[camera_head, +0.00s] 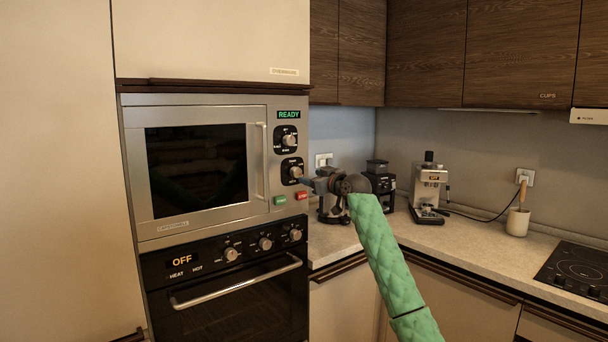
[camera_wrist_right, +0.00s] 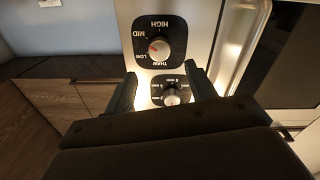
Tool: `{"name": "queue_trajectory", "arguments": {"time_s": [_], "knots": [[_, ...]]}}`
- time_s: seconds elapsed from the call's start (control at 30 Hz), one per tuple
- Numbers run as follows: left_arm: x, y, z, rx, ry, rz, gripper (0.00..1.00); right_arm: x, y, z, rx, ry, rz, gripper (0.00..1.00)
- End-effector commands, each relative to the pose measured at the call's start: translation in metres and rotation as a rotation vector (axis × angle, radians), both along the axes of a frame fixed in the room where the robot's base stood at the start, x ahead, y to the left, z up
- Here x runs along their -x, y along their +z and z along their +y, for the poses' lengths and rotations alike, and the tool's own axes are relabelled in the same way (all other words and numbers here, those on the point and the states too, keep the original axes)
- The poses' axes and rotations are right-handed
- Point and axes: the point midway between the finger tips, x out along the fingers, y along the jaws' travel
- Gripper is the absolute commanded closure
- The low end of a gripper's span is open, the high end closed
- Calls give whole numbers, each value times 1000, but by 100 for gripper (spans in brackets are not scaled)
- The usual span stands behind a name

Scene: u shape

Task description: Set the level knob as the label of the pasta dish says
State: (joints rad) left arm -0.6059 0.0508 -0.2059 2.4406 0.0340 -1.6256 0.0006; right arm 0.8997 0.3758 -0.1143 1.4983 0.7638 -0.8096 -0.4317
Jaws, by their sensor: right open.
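The level knob (camera_wrist_right: 160,47) shows upside down in the right wrist view, on a black plate marked LOW, MID, HIGH and THAW. Its red mark appears to point towards LOW. In the head view it is the lower microwave knob (camera_head: 296,172). My right gripper (camera_head: 306,182) is just right of it, with its fingers apart and nothing held. In the wrist view the fingers (camera_wrist_right: 160,82) reach towards the panel, and the upper knob (camera_wrist_right: 172,97) shows between them. I cannot tell whether a finger touches the panel. No pasta dish or its label is visible. My left gripper is out of view.
The microwave (camera_head: 184,226) has a closed door, a READY display (camera_head: 289,115), a green button (camera_head: 280,200) and a red button (camera_head: 301,196). The oven (camera_head: 224,280) below reads OFF. A coffee machine (camera_head: 428,190) stands on the right counter (camera_head: 470,245).

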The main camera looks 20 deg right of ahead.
Motion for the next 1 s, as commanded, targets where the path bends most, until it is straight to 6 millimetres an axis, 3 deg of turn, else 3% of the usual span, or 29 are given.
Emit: {"name": "queue_trajectory", "arguments": {"time_s": [0.27,0.37,0.53,0.73,1.0], "knots": [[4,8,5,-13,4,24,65,-13,3,4,37,-1,-13,44],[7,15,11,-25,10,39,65,-27,3,9,37,-1,-13,44],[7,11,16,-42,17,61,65,-52,3,18,35,-1,-11,44],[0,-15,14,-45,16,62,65,-68,1,23,36,-1,-12,44],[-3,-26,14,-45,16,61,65,-74,0,24,39,-3,-14,44]]}}
